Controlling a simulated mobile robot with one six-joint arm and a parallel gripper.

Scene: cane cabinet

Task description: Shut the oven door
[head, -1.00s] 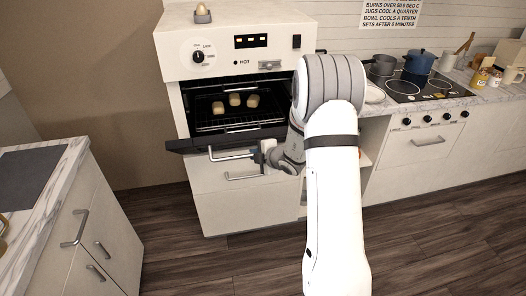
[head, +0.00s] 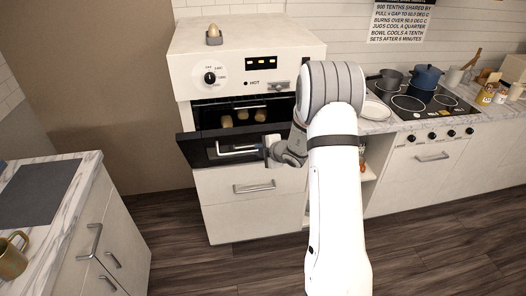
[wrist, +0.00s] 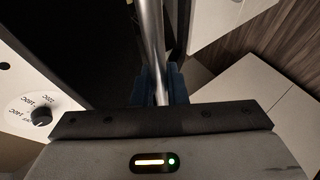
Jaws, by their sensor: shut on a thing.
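The oven (head: 206,50) is a cream unit with a dial and a "HOT" label. Its dark door (head: 192,148) is tilted partly open, hinged at the bottom, with a gap above it. Several pale rolls (head: 227,121) sit on the rack inside. My gripper (head: 268,150) is at the right end of the door's metal handle (head: 236,151). In the wrist view the silver handle bar (wrist: 153,45) runs between the blue fingertips, and my gripper (wrist: 158,84) is shut on it. My arm hides the oven's right edge.
A drawer with a handle (head: 254,187) lies below the oven door. A marble-topped counter (head: 88,170) stands at the left. The hob (head: 408,104) with pots is on the right. The wood floor in front is clear.

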